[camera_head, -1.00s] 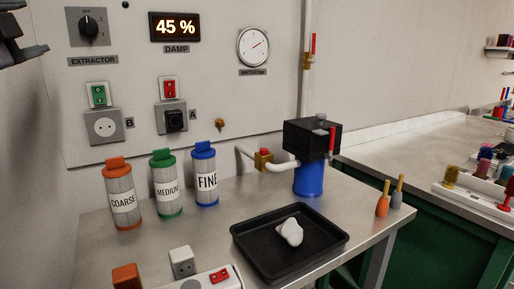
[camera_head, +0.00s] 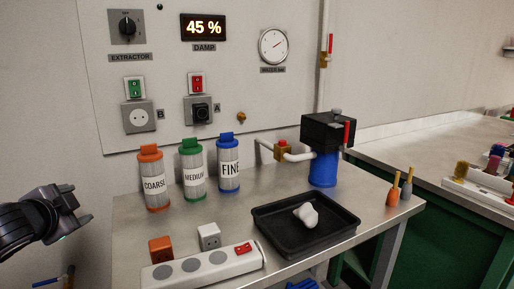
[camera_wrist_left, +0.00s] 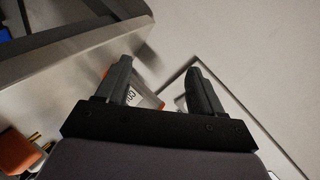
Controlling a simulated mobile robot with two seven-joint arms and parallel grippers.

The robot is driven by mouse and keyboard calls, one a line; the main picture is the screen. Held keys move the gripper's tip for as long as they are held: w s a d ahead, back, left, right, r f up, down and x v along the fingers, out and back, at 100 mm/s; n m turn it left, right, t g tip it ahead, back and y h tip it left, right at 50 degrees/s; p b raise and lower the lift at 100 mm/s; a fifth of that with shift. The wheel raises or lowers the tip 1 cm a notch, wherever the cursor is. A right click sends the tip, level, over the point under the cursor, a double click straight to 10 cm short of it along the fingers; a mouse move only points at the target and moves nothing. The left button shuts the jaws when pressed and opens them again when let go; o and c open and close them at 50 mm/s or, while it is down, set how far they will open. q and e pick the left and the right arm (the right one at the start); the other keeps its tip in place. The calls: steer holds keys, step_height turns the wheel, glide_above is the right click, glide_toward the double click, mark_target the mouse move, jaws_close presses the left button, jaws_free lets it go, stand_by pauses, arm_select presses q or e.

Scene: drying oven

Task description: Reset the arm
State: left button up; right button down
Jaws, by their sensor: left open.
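My left gripper (camera_head: 74,210) is at the left edge of the head view, left of the steel table (camera_head: 128,222) and apart from everything on it. It is open and empty. In the left wrist view, its two fingers (camera_wrist_left: 160,85) stand apart with nothing between them. Part of the orange-edged COARSE cartridge (camera_wrist_left: 148,98) shows beyond the fingers, along with the wall and the table edge. My right gripper is not in view.
The COARSE (camera_head: 154,184), MEDIUM (camera_head: 193,177) and FINE (camera_head: 229,172) cartridges stand on the table. A power strip (camera_head: 205,268) with an orange plug (camera_head: 161,249) and a white plug (camera_head: 209,237) lies in front. A black tray (camera_head: 272,236) holds a white lump (camera_head: 306,215).

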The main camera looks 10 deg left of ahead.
arm_select(q)
steer(key=s+d+f+n+g+h, duration=0.15)
steer(key=s+d+f, duration=0.35)
steer(key=f, duration=0.5)
steer(key=s+d+f+n+g+h, duration=0.1)
steer(key=s+d+f+g, duration=0.3)
steer(key=f, duration=0.6)
steer(key=s+d+f+n+g+h, duration=0.2)
steer(key=s+d+f, duration=0.1)
steer(key=s+d, duration=0.45)
steer(key=s+d+f+n+g+h, duration=0.1)
steer(key=s+d+f, duration=0.2)
steer(key=s+d, duration=0.5)
steer(key=w+d+r+t+h+p, duration=0.2)
steer(key=w+d+t+p, duration=0.2)
steer(key=p, duration=0.8)
steer(key=w+t, duration=0.2)
steer(key=w, duration=0.1)
steer(key=shift+w+r+t, duration=0.15)
steer(key=shift+r+t, duration=0.05)
steer(key=shift+t, duration=0.15)
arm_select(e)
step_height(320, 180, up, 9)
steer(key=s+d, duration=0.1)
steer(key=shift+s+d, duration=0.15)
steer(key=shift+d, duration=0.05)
